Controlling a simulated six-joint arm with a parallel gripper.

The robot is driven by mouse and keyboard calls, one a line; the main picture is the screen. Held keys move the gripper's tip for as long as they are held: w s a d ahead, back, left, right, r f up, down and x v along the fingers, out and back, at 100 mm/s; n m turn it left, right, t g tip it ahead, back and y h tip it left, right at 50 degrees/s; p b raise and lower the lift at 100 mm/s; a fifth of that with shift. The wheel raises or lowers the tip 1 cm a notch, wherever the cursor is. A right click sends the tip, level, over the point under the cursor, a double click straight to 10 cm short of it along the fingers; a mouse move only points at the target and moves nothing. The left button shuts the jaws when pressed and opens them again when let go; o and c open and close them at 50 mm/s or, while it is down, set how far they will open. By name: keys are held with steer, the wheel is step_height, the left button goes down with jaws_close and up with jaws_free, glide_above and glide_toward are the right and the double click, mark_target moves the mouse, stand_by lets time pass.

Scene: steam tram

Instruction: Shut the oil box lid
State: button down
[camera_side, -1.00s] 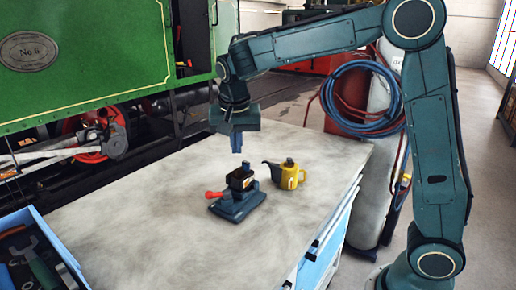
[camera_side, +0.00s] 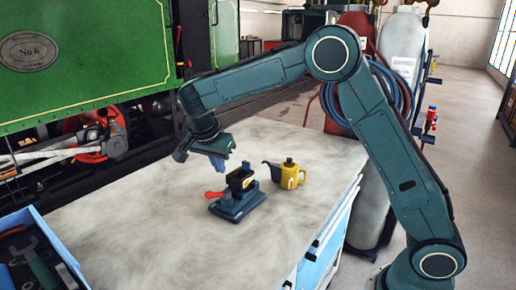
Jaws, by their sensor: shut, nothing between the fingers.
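The oil box (camera_side: 240,181) is a small dark box with a brownish top opening. It sits upright on a blue-grey vise-like base (camera_side: 238,204) with a red handle, on the worktable. A small dark piece stands up at its back edge; it may be the raised lid, but it is too small to tell. My gripper (camera_side: 219,168) is shut and empty. It is tilted, with its fingertips above and to the left of the oil box, apparently apart from it.
A yellow oil can (camera_side: 290,177) with a dark spout stands just right of the box. A blue tool tray (camera_side: 58,246) is at the front left. The green tram (camera_side: 90,55) stands behind the worktable (camera_side: 140,215), whose left part is clear.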

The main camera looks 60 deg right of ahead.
mark_target(237, 172)
steer(key=x, duration=0.3)
steer(key=d+x, duration=0.1)
steer(key=x, duration=0.2)
steer(key=d+r+x, duration=0.1)
steer(key=x, duration=0.3)
steer(key=shift+w+f, duration=0.1)
steer(key=shift+w, duration=0.05)
steer(key=shift+w+d, duration=0.15)
steer(key=shift+d, duration=0.65)
steer(key=shift+d, duration=0.6)
steer(key=shift+a, duration=0.1)
